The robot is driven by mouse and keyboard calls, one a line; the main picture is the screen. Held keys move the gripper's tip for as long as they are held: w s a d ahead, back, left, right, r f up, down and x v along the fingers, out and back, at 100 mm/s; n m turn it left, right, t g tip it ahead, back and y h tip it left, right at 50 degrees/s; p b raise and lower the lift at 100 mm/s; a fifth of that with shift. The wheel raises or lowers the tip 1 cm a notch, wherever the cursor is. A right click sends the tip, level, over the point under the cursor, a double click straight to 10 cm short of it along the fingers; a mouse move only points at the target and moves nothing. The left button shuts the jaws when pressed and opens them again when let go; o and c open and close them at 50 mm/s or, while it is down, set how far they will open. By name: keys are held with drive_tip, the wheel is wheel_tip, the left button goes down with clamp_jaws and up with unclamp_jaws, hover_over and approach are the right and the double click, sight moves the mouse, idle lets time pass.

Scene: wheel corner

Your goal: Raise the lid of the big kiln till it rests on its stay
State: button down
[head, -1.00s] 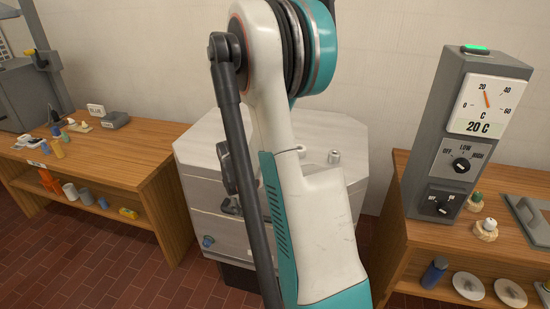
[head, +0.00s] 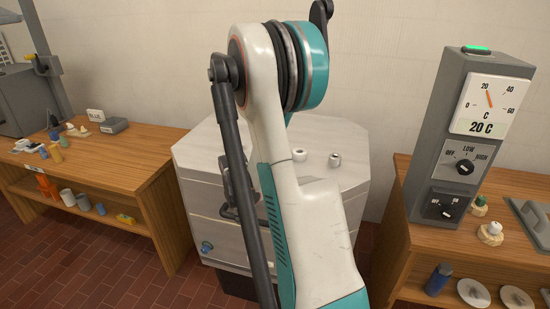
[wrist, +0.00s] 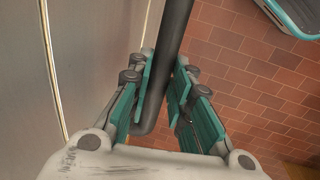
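The big kiln (head: 200,220) is a pale grey, many-sided body in the middle of the head view, behind my arm. Its lid (head: 310,170) lies flat and closed on top, with two small pale knobs on it. A dark handle (head: 229,213) shows at its front, partly hidden by my arm. In the wrist view a dark bar (wrist: 175,40), which looks like this handle, runs between the teal finger pads of my gripper (wrist: 164,95). The fingers are apart, with brick floor visible between the bar and the right pad. The lid's stay cannot be made out.
A wooden bench (head: 115,170) with small pots stands at the left. Another bench (head: 425,240) at the right carries a grey control box (head: 455,150) with dials and a 20 C gauge. Brick floor (head: 100,265) is open in front of the left bench.

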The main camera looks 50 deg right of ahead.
drive_tip(key=w+d+r+y+p, duration=0.1)
drive_tip(key=d+r+p, duration=0.1)
drive_tip(key=r+p, duration=0.3)
drive_tip(key=w+d+r+g+y+p, duration=0.1)
drive_tip(key=r+p, duration=0.4)
drive_tip(key=r, duration=0.6)
drive_tip(key=shift+d, duration=0.9)
drive_tip(key=shift+y, duration=0.3)
drive_tip(key=w+d+r+y+p, duration=0.1)
drive_tip(key=d+r+p, duration=0.3)
drive_tip(key=r, duration=0.3)
drive_tip(key=w+d+r+g+y+p, duration=0.1)
drive_tip(key=w+d+r+p, duration=0.1)
drive_tip(key=d+r+p, duration=0.2)
wheel_tip(320, 180, up, 3)
drive_tip(key=shift+r+y, duration=0.1)
drive_tip(key=shift+y, duration=0.2)
drive_tip(key=shift+w, duration=0.1)
drive_tip(key=w+d+r+p, duration=0.4)
drive_tip(key=d+r+p, duration=0.6)
drive_tip(key=r, duration=0.1)
drive_tip(key=shift+w+d+r, duration=0.15)
drive_tip(key=shift+d+r, duration=0.2)
